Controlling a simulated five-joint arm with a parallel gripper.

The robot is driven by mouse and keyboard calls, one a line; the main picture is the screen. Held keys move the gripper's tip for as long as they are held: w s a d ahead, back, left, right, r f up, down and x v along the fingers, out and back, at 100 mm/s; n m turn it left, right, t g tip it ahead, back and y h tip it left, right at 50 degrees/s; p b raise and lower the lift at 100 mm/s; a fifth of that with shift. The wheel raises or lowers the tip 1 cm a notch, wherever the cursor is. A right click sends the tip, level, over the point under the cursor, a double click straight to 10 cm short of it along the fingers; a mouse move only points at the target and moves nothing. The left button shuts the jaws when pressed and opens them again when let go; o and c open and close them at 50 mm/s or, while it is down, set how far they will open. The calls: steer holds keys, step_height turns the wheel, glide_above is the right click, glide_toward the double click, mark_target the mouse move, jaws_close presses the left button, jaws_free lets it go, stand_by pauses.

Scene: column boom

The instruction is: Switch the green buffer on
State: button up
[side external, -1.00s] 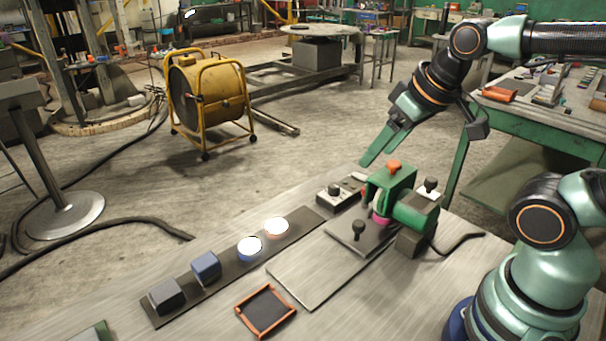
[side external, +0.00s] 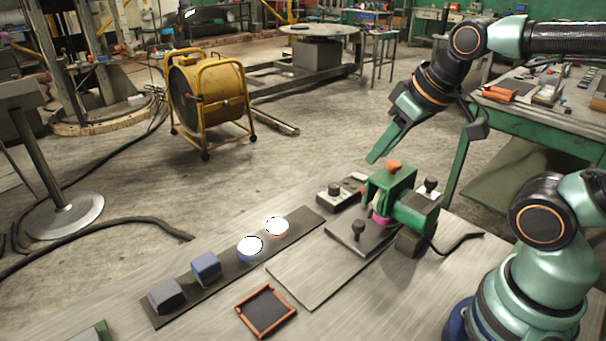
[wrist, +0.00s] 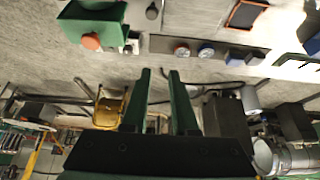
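The green buffer (side external: 405,205) stands on the bench at the right, with an orange knob (side external: 394,166) on top and a pink wheel (side external: 381,218) at its front. In the wrist view the buffer (wrist: 90,28) is at the upper left. A black knob on a pale plate (side external: 430,188) sits at its right end. A small control box (side external: 335,192) with a black knob stands on its left. I cannot tell which knob is the switch. My gripper (side external: 372,161) is above and behind the buffer, touching nothing. Its fingers (wrist: 160,72) are apart and empty.
A dark strip (side external: 225,272) holds two bright round discs (side external: 262,238), a blue block (side external: 206,267) and a grey block (side external: 166,296). An orange-framed tray (side external: 251,321) lies in front. A plate with a black knob (side external: 358,232) is beside the buffer. A cable (side external: 462,241) trails right.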

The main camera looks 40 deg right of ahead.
jaws_close()
stand_by(1.4)
